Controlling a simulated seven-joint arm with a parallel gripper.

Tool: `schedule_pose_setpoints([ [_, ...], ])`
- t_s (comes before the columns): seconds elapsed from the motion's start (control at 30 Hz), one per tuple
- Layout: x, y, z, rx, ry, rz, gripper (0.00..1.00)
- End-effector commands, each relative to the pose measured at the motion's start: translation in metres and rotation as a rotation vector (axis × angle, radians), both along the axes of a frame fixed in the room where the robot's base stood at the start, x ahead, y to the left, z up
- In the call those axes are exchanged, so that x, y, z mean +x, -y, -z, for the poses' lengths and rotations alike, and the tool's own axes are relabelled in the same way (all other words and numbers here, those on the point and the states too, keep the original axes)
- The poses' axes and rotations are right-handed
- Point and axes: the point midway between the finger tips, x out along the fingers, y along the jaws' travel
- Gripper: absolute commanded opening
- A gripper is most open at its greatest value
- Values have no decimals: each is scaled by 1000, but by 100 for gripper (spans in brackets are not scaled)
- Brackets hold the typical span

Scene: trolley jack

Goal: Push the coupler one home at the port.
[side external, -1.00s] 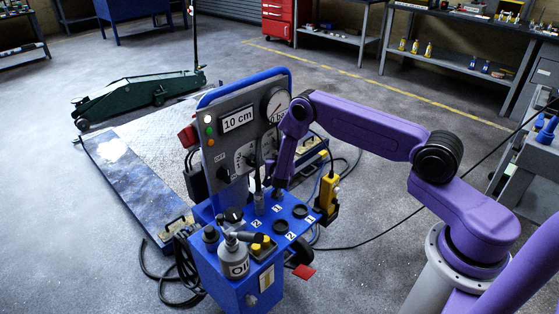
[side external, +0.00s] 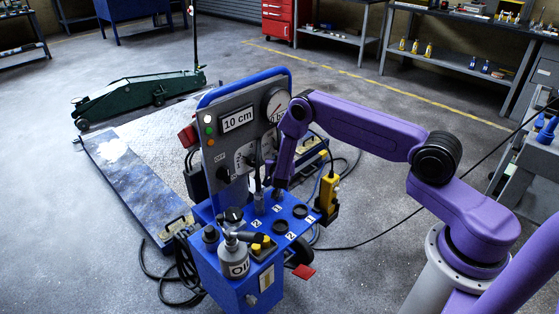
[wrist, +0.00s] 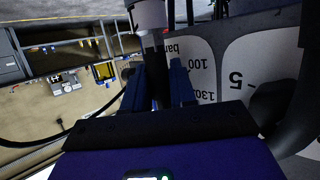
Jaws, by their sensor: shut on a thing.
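My gripper (wrist: 158,82) shows in the wrist view with its two blue fingers on either side of a dark cylinder, shut on it. The cylinder joins a pale collar with a dark mark, which I take for coupler one (wrist: 149,15). In the side view my gripper (side external: 270,184) points down over the blue cart top (side external: 268,238), by the rear label 1. The arm and panel partly hide the held coupler there. I cannot tell whether it is seated in its port. A grey coupler (side external: 258,199) stands upright by the rear label 2. Dark round ports (side external: 282,226) lie in front.
A grey panel (side external: 238,145) with a gauge rises close behind my gripper. An oil bottle (side external: 236,258) stands at the cart's front left. A yellow pendant (side external: 328,191) hangs at the right side. Dark hoses run beside the cart and near my gripper.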

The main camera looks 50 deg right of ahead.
Motion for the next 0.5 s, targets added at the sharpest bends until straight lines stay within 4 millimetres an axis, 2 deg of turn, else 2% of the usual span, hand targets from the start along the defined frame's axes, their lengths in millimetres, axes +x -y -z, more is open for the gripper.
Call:
schedule_pose_setpoints([
  [0.5, 1, 0, 11, 0, 1, 0, 0],
])
